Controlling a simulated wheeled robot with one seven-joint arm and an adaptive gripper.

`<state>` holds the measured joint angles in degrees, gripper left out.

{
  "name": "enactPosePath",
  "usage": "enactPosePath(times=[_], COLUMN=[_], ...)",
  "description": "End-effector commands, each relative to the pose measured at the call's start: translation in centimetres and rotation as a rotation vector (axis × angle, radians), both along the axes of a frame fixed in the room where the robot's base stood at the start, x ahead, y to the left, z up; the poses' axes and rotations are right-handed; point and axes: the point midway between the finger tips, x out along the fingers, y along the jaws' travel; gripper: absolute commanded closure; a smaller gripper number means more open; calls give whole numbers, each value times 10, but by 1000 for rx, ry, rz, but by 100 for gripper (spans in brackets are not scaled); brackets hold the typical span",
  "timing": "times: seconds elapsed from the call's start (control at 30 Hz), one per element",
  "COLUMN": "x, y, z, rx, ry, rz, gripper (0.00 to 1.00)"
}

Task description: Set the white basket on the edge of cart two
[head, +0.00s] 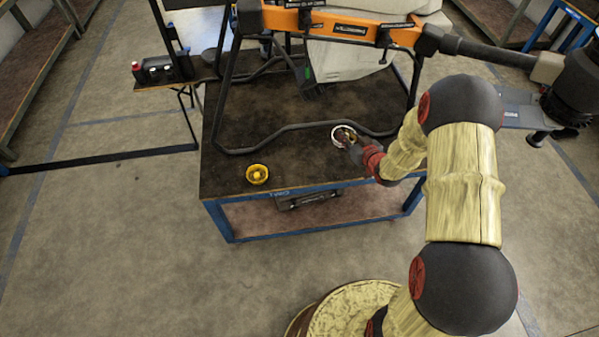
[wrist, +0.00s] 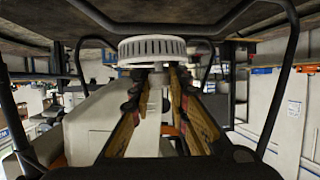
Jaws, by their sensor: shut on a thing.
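In the wrist view the slotted white basket (wrist: 152,48) is at the top centre. My gripper (head: 353,150) reaches it from the right. Its two fingers (wrist: 157,84) are shut on the basket's narrow stem. I cannot tell whether the basket touches the cart top. The cart (head: 225,182) has a blue frame and a front label that seems to read "TWO".
A yellow basket (head: 257,174) sits on the cart's front left. The drone (head: 345,30), with orange frame and white tank, stands over the cart; its black skid bar (head: 290,128) runs just behind both baskets. A small stand with bottles (head: 160,72) is at left.

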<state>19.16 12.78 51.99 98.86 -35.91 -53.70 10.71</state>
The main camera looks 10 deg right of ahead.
Motion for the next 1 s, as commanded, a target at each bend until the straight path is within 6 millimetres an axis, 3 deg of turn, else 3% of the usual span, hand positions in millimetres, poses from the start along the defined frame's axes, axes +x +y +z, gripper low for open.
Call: enactPosePath(times=[0.03, 0.1, 0.23, 0.37, 0.8, 1.0], x=[-15, -30, -52, -57, -6, 9], y=[-5, -6, -3, 3, 79, 98], z=[-23, -43, -65, -75, -118, -152], rx=[2, 4, 2, -2, -2, -3], ry=[5, 2, 0, -3, -2, -1], rz=[20, 54, 97, 116, 122, 118], gripper=[100, 100, 100, 100, 100, 100])
